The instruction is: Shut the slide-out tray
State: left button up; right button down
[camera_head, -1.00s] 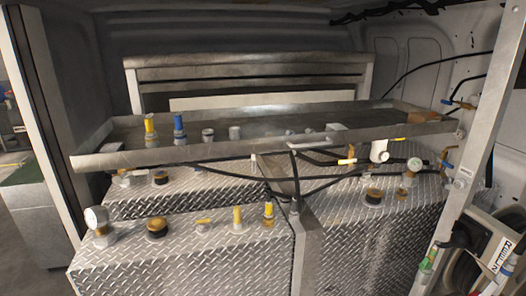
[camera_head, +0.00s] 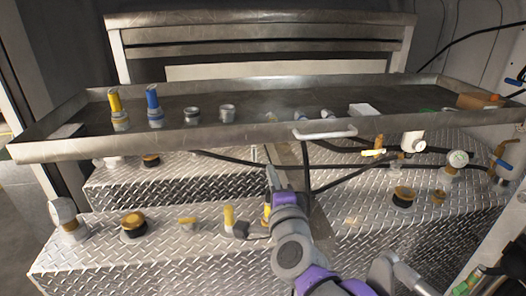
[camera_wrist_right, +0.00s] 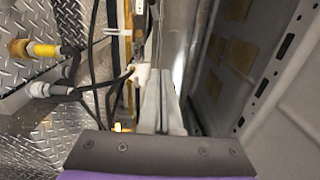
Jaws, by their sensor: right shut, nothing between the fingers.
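The slide-out tray (camera_head: 190,138) is a long, shallow metal tray above the diamond-plate tanks, with its front edge standing out toward me. A pale handle (camera_head: 325,131) sits on its front wall, right of the middle. My right gripper (camera_head: 271,176) is shut and empty. In the head view it appears below the tray's front edge, left of the handle, with no clear contact. Its closed fingers also show in the right wrist view (camera_wrist_right: 158,95), pointing away among hoses and metal edges. My left gripper is not in view.
The tray carries a yellow fitting (camera_head: 116,105), a blue fitting (camera_head: 153,103) and several small parts. A metal frame (camera_head: 260,32) stands behind.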

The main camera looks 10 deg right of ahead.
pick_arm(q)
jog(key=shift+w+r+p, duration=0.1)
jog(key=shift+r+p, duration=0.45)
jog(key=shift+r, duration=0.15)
pick_arm(e)
jog(key=w, duration=1.1)
jog(key=shift+a, duration=0.25)
jog(key=shift+w, duration=0.1)
